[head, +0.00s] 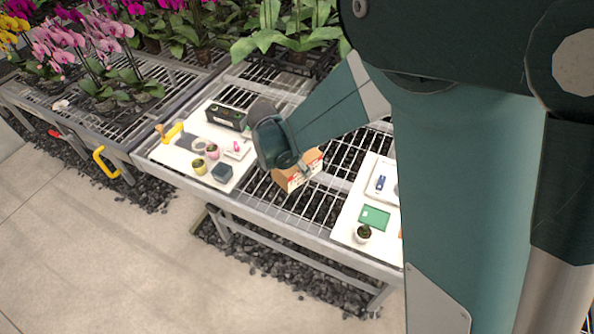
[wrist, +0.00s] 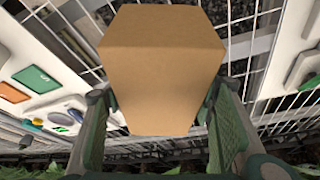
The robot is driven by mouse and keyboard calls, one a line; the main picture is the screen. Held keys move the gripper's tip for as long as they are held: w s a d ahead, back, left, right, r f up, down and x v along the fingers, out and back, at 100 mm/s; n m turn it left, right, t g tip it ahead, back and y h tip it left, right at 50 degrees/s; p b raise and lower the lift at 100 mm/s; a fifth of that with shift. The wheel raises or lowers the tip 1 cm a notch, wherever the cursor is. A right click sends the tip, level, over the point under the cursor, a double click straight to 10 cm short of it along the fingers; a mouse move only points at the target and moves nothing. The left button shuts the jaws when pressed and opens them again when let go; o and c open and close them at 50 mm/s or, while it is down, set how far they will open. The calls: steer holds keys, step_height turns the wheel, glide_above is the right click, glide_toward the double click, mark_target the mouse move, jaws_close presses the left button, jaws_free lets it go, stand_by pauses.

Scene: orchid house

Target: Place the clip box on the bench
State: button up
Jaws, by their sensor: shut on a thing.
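The clip box, a brown cardboard box (head: 291,181) with a red-and-white printed side in the head view, is over the open wire mesh of the bench (head: 262,208). It fills the middle of the wrist view (wrist: 162,70), where its plain brown faces show. My gripper (wrist: 160,104) is shut on the box, with one green-padded finger at each side. In the head view my wrist hides part of the box and most of the gripper. I cannot tell whether the box's underside touches the mesh.
A white board (head: 187,160) left of the box carries small pots, a dark case (head: 226,117) and a yellow-handled tool. Another white board (head: 345,230) at right holds a tray, a green card (head: 375,218) and a potted plant (head: 362,233). Bare mesh lies between the boards. Orchids stand behind.

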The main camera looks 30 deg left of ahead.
steer(key=shift+f+b, duration=0.3)
steer(key=shift+f, duration=1.35)
steer(key=shift+f, duration=0.15)
steer(key=o, duration=1.1)
steer(key=p+v, duration=0.2)
steer(key=v, duration=1)
steer(key=shift+w+d+r, duration=0.1)
steer(key=shift+r, duration=0.1)
